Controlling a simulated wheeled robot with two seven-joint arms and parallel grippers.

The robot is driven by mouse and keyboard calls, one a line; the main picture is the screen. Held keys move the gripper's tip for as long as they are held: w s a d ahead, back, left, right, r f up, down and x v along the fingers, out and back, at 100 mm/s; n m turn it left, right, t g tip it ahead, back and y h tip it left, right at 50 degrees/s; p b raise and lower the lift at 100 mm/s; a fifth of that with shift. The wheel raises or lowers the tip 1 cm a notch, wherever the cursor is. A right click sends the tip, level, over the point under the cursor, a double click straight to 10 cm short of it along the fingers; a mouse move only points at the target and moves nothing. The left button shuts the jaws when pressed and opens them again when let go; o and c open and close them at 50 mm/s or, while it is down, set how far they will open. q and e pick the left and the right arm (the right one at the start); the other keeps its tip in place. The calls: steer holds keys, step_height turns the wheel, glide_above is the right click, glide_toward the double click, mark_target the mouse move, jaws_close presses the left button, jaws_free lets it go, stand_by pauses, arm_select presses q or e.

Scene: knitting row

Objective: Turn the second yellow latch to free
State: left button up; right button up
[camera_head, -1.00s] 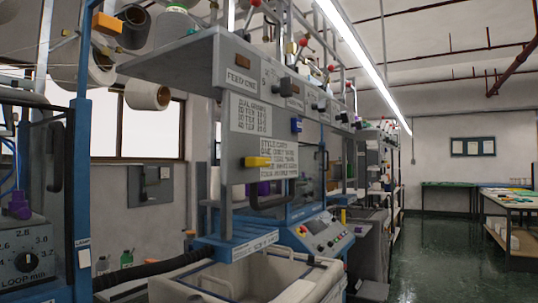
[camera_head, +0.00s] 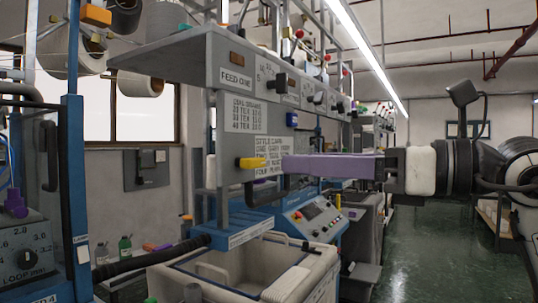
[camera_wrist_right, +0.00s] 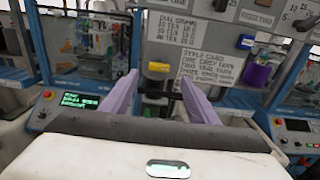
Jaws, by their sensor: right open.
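A yellow latch (camera_head: 252,163) sits on the grey panel of the near machine, beside the style card. Its handle looks horizontal. It also shows in the right wrist view (camera_wrist_right: 159,67), above and between the fingertips in the picture. My right gripper (camera_head: 287,165) reaches in from the right with long purple fingers, its tips just right of the latch in the head view. In the right wrist view my right gripper (camera_wrist_right: 159,83) is open and empty, with the fingers apart. I cannot tell whether a finger touches the panel. My left gripper is out of view.
A black bar handle (camera_head: 268,188) is just below the latch. Printed cards (camera_head: 245,113) and a blue knob (camera_head: 292,119) are on the panel. A cream bin (camera_head: 310,262) stands below. The green aisle floor (camera_head: 420,265) at right is open.

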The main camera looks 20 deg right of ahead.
mark_target(259, 161)
arm_select(q)
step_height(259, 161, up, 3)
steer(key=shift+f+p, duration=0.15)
steer(key=shift+p, duration=0.9)
arm_select(e)
steer(key=x, duration=0.8)
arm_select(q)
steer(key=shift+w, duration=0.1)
arm_select(e)
steer(key=shift+c, duration=0.5)
steer(key=c, duration=1)
steer(key=shift+o, duration=0.3)
